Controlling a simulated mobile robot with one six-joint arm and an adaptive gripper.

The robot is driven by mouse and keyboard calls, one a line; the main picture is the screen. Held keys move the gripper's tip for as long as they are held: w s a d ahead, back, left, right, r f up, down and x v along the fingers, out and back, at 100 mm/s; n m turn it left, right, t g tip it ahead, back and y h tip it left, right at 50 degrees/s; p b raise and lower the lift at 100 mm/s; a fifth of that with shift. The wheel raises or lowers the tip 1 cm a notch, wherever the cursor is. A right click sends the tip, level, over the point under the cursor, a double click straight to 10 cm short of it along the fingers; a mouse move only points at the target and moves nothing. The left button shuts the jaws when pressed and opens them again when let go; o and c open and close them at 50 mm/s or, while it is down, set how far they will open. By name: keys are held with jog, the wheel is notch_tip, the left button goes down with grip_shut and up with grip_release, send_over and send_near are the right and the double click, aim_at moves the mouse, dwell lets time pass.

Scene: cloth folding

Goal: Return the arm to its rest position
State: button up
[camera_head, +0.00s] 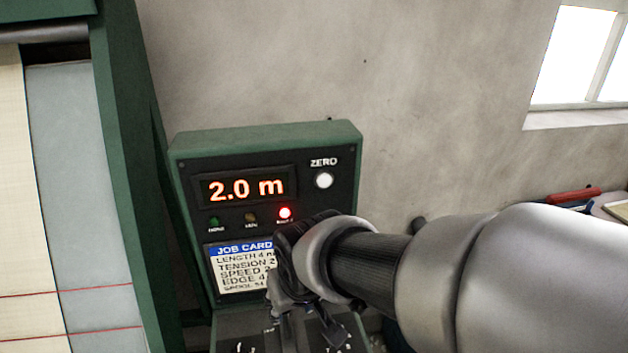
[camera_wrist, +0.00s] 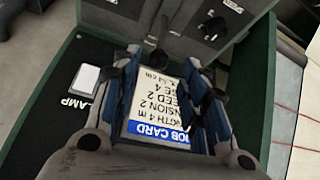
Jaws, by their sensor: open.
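My gripper (camera_head: 305,318) is open, pointing down in front of the lower part of a green control box (camera_head: 265,140). My arm comes in from the right in the head view. In the wrist view my gripper (camera_wrist: 167,72) has its two dark fingers spread, with the white and blue job card (camera_wrist: 160,127) showing between them. I see nothing held. In the head view the job card (camera_head: 238,270) is on the box front, and my gripper covers its right edge. I cannot tell how far the fingers are from the panel.
The box has a display (camera_head: 245,190) reading 2.0 m, a white ZERO button (camera_head: 324,181) and a lit red lamp (camera_head: 285,213). A white button (camera_wrist: 84,78) stands beside partly hidden lettering. A green frame (camera_head: 125,180) with cloth (camera_head: 85,220) stands left; a window (camera_head: 580,55) is upper right.

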jog(key=shift+r, duration=0.1)
jog(key=s+d+r+m+h, duration=0.1)
jog(key=s+d+r+m, duration=0.1)
jog(key=s+d, duration=0.6)
jog(key=s+d+r+m+h, duration=0.1)
jog(key=s+d+r+m, duration=0.1)
jog(key=s+d, duration=0.5)
jog(key=d+m, duration=0.1)
jog(key=d, duration=0.4)
jog(key=shift+s+r, duration=0.15)
jog(key=shift+s, duration=0.2)
jog(key=shift+c, duration=0.2)
